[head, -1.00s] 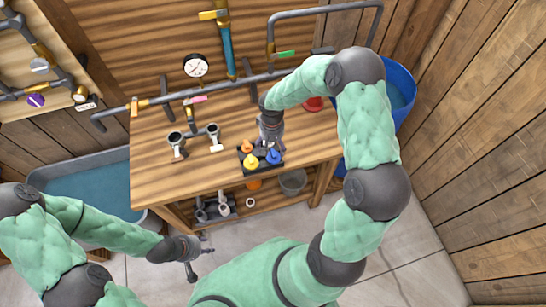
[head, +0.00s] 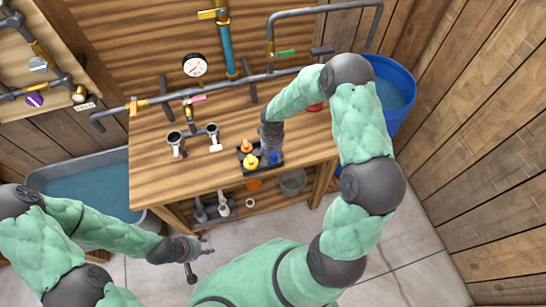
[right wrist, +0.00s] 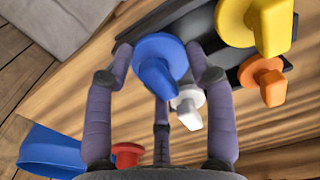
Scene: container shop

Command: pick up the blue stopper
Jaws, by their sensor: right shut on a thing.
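The blue stopper (head: 274,157) stands at the right front of a black tray (head: 240,162) on the workbench. In the right wrist view the blue stopper (right wrist: 160,62) shows its round top and raised grip between my fingers. My right gripper (head: 269,150) is over the tray from behind; in the right wrist view (right wrist: 160,75) its fingers are shut around the blue stopper. I cannot tell whether the stopper is clear of the tray. My left gripper (head: 195,258) is low at the left, away from the bench, and too small to tell its opening.
A yellow stopper (right wrist: 262,22), an orange stopper (right wrist: 262,80) and a white stopper (right wrist: 188,107) are close beside the blue one. Pipe fittings (head: 210,135) stand left of the tray. A blue barrel (head: 397,105) is right of the bench.

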